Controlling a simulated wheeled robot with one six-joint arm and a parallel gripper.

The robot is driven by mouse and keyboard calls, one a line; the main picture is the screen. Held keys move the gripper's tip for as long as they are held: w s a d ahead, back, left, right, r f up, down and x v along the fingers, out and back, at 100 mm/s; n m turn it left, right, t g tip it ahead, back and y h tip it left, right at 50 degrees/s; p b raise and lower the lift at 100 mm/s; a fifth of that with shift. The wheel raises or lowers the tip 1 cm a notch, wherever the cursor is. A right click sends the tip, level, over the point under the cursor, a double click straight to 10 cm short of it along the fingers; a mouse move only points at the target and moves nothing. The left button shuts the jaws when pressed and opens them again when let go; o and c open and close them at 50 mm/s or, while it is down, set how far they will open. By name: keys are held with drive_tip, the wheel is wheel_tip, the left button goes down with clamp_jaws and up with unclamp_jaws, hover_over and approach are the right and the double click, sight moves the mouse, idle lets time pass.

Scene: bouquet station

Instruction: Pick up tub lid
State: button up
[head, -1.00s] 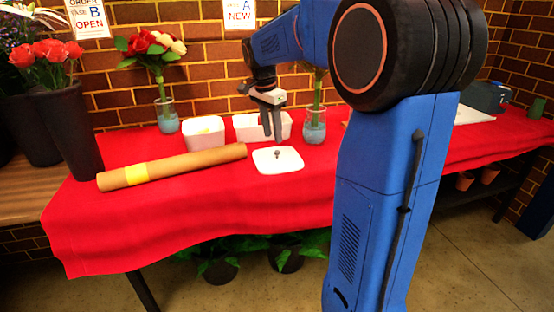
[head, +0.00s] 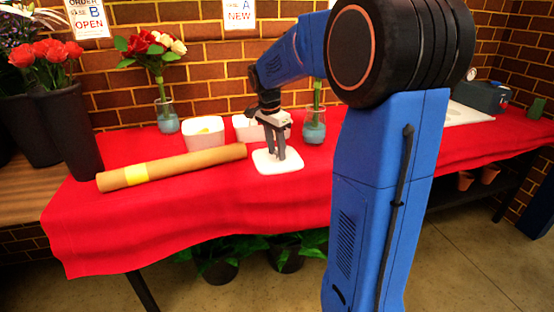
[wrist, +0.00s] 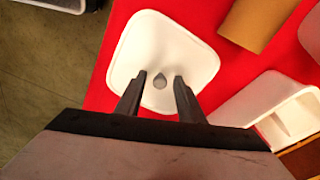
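The tub lid (head: 262,167) is a white rounded square with a small grey knob (wrist: 160,81) at its middle. It lies flat on the red cloth in front of the white tubs. My gripper (head: 276,156) points down over the lid. In the wrist view my gripper (wrist: 156,88) is open, with one finger on each side of the knob and a gap to it on both sides. Whether the fingertips touch the lid cannot be told.
Two white tubs (head: 203,131) stand behind the lid. A brown paper roll (head: 180,165) lies left of it. A glass vase (head: 314,128) stands behind right, another vase (head: 167,118) with roses at the back left. The red cloth (head: 190,215) in front is clear.

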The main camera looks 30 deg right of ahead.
clamp_jaws()
